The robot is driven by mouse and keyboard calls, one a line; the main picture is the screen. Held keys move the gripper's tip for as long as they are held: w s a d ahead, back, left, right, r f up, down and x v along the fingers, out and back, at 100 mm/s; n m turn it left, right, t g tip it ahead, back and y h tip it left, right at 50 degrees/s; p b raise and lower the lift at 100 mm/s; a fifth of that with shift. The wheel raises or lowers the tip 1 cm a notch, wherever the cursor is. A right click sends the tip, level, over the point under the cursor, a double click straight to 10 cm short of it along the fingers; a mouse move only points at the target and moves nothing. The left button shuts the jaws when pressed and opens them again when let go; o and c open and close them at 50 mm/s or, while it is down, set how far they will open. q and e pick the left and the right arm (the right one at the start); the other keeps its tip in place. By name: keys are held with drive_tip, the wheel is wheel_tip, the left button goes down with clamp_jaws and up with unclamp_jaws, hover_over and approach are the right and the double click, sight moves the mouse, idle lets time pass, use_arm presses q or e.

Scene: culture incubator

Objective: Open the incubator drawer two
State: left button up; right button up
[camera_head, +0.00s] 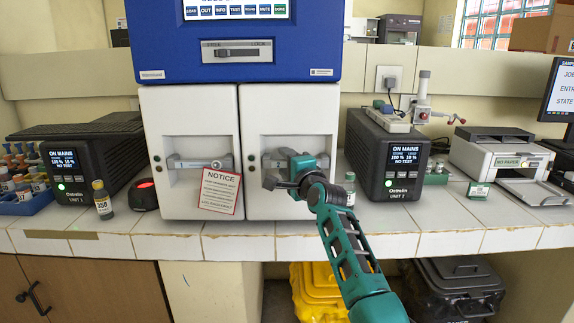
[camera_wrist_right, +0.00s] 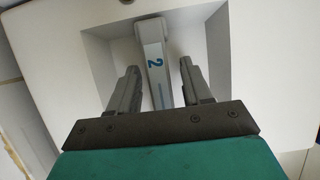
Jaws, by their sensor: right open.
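The incubator has two white drawer fronts below a blue upper part (camera_head: 230,45). Drawer two (camera_head: 290,115) is the right one and looks closed. Its grey bar handle, marked with a blue 2, shows in the right wrist view (camera_wrist_right: 151,45), set in a square recess. My right gripper (camera_head: 272,172) is at this handle and hides much of it in the head view. In the right wrist view its open fingers (camera_wrist_right: 160,72) stand on either side of the bar, with gaps visible. My left gripper is not in view.
The left drawer (camera_head: 188,115) bears a red-edged notice (camera_head: 219,190). Black Ostrelm units stand on both sides, left (camera_head: 95,165) and right (camera_head: 385,155). A small bottle (camera_head: 350,188) stands right of drawer two. The tiled counter edge (camera_head: 230,245) runs along the front.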

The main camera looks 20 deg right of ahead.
clamp_jaws()
idle(0.3)
drive_tip(key=shift+s, duration=0.1)
